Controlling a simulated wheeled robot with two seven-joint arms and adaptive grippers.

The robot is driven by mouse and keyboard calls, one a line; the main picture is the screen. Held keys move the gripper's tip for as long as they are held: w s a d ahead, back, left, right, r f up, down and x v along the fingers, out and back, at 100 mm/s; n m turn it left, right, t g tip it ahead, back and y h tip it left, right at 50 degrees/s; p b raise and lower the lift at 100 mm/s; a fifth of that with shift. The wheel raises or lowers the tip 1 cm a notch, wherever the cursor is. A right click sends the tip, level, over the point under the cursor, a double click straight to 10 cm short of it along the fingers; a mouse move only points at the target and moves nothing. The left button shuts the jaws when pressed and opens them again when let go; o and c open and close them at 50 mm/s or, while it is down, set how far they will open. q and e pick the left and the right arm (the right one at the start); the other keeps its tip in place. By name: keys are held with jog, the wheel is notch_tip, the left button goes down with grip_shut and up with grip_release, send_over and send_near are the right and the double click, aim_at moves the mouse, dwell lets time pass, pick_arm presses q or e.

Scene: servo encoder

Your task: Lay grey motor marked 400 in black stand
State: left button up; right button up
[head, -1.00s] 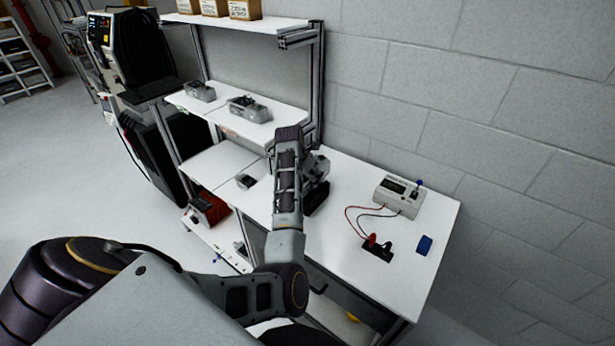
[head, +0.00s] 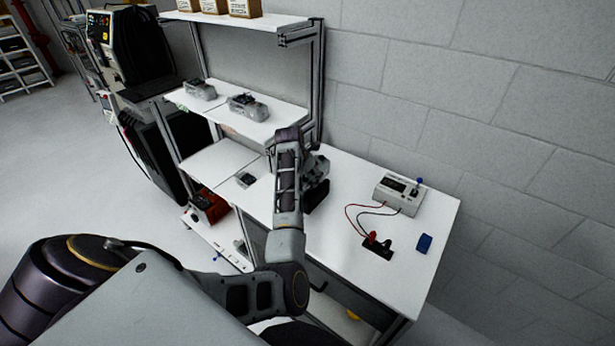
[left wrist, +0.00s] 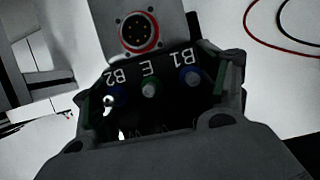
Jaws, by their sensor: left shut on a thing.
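My left gripper (left wrist: 160,98) is shut on a grey motor (left wrist: 158,14), which fills the middle of the left wrist view. The motor has a round connector with a red ring and a black terminal area with B1, E and B2 lettering. No 400 mark is readable. In the head view the motor (head: 316,168) shows beside my left forearm, above the bench, and my forearm hides part of it. A black thing, apparently the black stand (head: 317,197), shows just below it. I cannot tell whether they touch. My right gripper is out of view.
A white meter box (head: 398,194) with red and black leads stands on the bench (head: 350,270) at right. A black holder (head: 378,250) and a blue block (head: 424,243) lie in front. Grey motors (head: 248,107) sit on the shelf at left.

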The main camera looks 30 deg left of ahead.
pick_arm(q)
jog(key=shift+w+f, duration=0.1)
jog(key=shift+f, duration=0.25)
dwell(0.7)
jog(key=shift+f, duration=0.35)
jog(key=o, duration=1.5)
jog(key=shift+f, duration=0.15)
jog(key=shift+o, duration=0.2)
jog(key=shift+s+f, duration=0.1)
jog(key=shift+s, duration=0.15)
jog(key=shift+v, duration=1.05)
jog(key=v, duration=1)
